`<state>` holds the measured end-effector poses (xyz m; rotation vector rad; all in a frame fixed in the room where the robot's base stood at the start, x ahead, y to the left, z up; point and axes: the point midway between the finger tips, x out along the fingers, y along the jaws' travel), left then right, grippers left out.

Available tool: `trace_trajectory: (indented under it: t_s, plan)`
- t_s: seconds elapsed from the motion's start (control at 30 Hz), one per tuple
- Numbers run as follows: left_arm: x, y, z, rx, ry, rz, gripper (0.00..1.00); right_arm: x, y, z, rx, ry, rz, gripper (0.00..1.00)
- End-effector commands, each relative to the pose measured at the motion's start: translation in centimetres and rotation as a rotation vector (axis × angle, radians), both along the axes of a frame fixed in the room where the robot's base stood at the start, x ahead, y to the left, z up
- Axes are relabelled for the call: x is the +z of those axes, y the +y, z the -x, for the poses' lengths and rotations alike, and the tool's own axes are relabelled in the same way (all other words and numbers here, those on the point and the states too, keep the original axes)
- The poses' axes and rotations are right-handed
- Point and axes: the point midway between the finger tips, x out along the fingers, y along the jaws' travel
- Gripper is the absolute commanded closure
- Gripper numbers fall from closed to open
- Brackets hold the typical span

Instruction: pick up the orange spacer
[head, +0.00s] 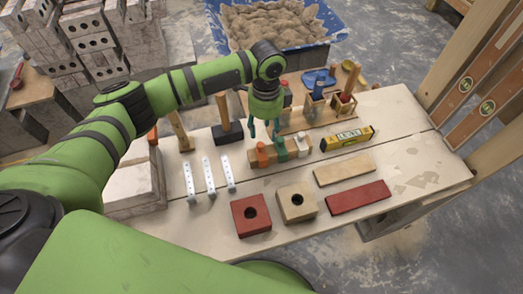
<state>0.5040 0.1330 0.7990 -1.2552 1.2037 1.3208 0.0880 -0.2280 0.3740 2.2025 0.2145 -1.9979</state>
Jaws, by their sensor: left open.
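An orange spacer (262,154) stands upright in a low wooden holder (272,166) near the middle of the table. A teal spacer (281,150) and a white spacer (301,145) stand to its right in the same row. My left gripper (264,130) points down, open, with its teal fingers above and just behind the orange spacer. Nothing shows between the fingers. Whether a fingertip touches a spacer I cannot tell. My right gripper is not in view.
A yellow level (347,138) lies to the right of the holder. A red block (251,215) and a tan block (296,202), each with a hole, lie in front. White slotted strips (209,178) and a black-headed mallet (227,134) are on the left. The table's right end is clear.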

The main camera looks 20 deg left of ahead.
Motion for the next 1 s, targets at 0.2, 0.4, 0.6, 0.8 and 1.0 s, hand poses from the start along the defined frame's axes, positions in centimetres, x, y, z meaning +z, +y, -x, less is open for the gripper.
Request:
trace_trajectory:
  t_s: [0.2, 0.4, 0.6, 0.8, 1.0]
  plan:
    - [-2.4, 0.4, 0.5, 0.002, 0.003, -0.002, 0.49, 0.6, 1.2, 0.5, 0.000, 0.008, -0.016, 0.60]
    - [-5.4, 0.8, 0.9, 0.003, 0.003, -0.002, 0.49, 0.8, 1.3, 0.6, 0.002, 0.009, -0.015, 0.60]
    - [-6.4, 0.8, 0.9, 0.002, 0.000, -0.001, 0.49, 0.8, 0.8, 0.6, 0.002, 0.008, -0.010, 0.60]
    - [-6.3, 0.8, 0.9, 0.002, 0.000, -0.001, 0.73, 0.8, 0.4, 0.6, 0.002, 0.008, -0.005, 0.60]
    - [-6.3, 0.8, 0.9, 0.002, 0.000, -0.001, 1.00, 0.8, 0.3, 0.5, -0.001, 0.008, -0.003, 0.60]
